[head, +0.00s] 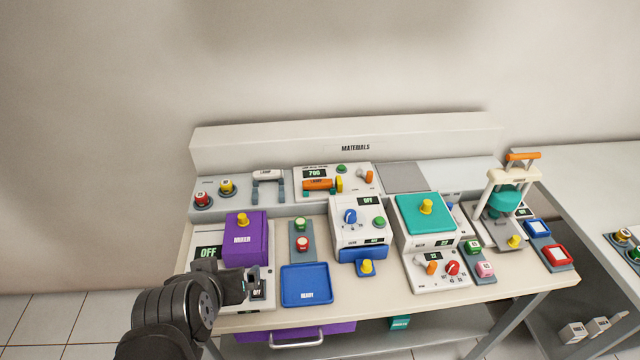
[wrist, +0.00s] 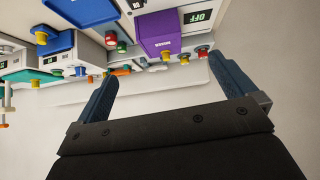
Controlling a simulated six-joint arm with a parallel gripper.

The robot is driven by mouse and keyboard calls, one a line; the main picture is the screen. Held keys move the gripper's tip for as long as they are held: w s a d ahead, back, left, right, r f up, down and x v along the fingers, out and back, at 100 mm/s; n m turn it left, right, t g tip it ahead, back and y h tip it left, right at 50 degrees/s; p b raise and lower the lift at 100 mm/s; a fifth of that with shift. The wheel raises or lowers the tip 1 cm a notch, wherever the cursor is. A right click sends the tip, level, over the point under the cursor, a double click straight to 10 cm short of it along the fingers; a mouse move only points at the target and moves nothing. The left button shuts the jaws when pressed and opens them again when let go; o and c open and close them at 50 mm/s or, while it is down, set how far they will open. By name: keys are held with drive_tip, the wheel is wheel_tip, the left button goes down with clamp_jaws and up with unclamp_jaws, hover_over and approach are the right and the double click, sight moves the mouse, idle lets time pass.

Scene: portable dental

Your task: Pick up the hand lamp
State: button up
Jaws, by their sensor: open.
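An orange cylinder (head: 318,184) that looks like the hand lamp lies across a white unit with a 700 display at the back of the table. A small stand (head: 268,176) with a white top and two grey posts is left of it; its small label is hard to read. In the wrist view, a small orange part (wrist: 120,72) shows near the left finger, but I cannot tell if it is the lamp. My gripper (head: 250,288) is at the table's front left, well apart from the lamp. Its fingers (wrist: 165,68) are spread and empty.
A purple-lidded box (head: 243,240) stands between my gripper and the back row. A blue tray (head: 306,286) lies right of my gripper. White units with knobs (head: 362,218) and a teal-lidded box (head: 424,215) fill the middle. The wall panel (head: 345,143) bounds the back.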

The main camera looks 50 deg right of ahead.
drive_tip(key=shift+c, duration=0.2)
drive_tip(key=c, duration=1.1)
wheel_tip(320, 180, up, 6)
drive_tip(key=n+g+y, duration=0.4)
drive_tip(key=n+g, duration=0.4)
drive_tip(key=n, duration=1)
hover_over(318, 181)
drive_tip(key=w+a, duration=0.3)
drive_tip(key=a, duration=0.1)
drive_tip(key=x, duration=1.6)
drive_tip(key=shift+s+d+f, duration=0.15)
drive_tip(key=shift+d+f, duration=0.05)
drive_tip(key=shift+d, duration=0.05)
